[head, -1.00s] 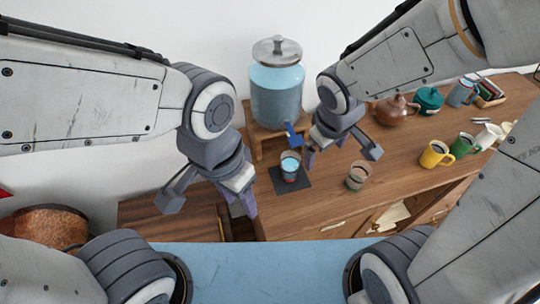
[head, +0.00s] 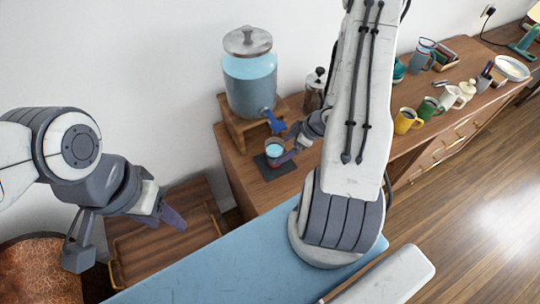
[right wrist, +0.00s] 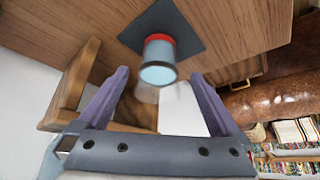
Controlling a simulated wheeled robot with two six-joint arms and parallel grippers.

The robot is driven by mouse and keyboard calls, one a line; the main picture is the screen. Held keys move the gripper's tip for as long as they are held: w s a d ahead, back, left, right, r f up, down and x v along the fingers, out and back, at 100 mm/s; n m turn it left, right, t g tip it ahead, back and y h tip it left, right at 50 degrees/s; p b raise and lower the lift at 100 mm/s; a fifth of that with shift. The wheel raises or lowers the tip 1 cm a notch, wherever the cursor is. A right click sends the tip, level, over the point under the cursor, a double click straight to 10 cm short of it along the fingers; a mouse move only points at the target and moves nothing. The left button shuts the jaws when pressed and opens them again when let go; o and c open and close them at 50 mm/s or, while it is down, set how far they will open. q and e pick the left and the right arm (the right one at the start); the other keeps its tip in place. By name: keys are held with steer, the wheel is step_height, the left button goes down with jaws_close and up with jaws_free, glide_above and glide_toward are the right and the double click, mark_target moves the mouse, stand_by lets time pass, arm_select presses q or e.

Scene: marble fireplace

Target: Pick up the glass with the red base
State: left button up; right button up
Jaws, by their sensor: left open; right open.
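The glass with the red base (head: 274,148) stands on a small dark mat (head: 262,168) below the dispenser tap and holds light blue liquid. In the right wrist view the glass (right wrist: 158,58) shows its red base against the mat (right wrist: 187,28), between and just beyond my fingertips. My right gripper (head: 288,144) is open and empty, close to the right side of the glass in the head view; its fingers also frame the right wrist view (right wrist: 160,76). I cannot tell whether a finger touches the glass. My left gripper (head: 126,238) is open and empty, far left of it.
A blue-filled dispenser (head: 249,85) on a wooden stand (head: 236,133) rises behind the glass, its blue tap (head: 274,121) close above. A French press (head: 314,92) stands right of it. A yellow mug (head: 407,121) and other mugs stand further right. My right arm hides the middle of the counter.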

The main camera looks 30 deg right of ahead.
steer(key=x, duration=0.7)
steer(key=shift+w+a+f+p, duration=0.1)
steer(key=shift+w+p, duration=0.1)
steer(key=shift+p, duration=0.1)
jaws_close()
